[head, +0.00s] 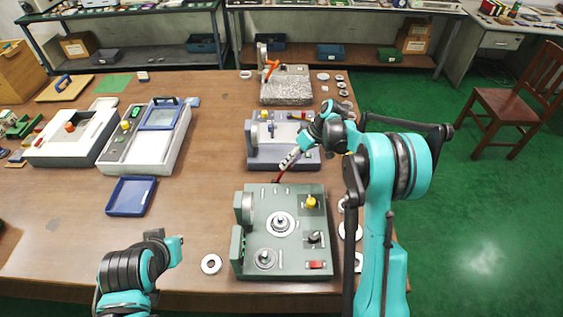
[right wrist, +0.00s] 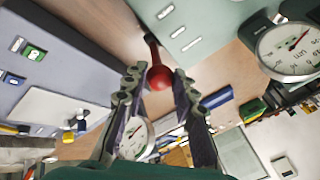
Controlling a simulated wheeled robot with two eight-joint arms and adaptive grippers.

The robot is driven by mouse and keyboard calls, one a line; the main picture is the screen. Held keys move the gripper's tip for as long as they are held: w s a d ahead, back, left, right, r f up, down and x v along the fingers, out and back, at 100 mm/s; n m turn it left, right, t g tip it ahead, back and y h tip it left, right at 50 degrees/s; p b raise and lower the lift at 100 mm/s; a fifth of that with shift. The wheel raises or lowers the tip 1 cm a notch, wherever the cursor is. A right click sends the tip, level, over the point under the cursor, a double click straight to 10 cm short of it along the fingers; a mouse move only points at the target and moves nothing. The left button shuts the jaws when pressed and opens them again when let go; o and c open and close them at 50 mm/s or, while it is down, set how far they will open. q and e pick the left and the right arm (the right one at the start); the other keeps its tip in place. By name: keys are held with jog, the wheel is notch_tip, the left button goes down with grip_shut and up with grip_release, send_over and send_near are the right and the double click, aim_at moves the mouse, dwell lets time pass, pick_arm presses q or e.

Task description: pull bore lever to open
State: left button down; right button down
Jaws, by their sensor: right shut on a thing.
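The bore lever (head: 279,176) is a thin dark stem with a red knob, at the back edge of the grey-green bench device (head: 301,258). In the right wrist view its round red knob (right wrist: 160,78) sits between my fingertips, with the dark stem running up away from me. My right gripper (head: 287,162) is shut on the knob, reaching in from the right above the device's back edge; it also shows in the right wrist view (right wrist: 157,82). My left arm shows at the lower left, but its gripper fingers are not visible.
A blue-grey device (head: 263,155) stands just behind the lever. A grey stone-based stand (head: 287,92) is farther back. A blue tray (head: 131,196) and white boxed devices lie to the left. A metal ring (head: 211,264) lies left of the green device. Table between tray and device is clear.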

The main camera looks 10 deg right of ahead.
jog(key=shift+s+d+f, duration=0.15)
jog(key=shift+d+f, duration=0.3)
jog(key=shift+d, duration=0.4)
jog(key=c, duration=1.5)
grip_release()
jog(key=shift+f, duration=0.1)
jog(key=shift+c, duration=0.2)
jog(key=o, duration=0.3)
jog(key=shift+d, duration=0.1)
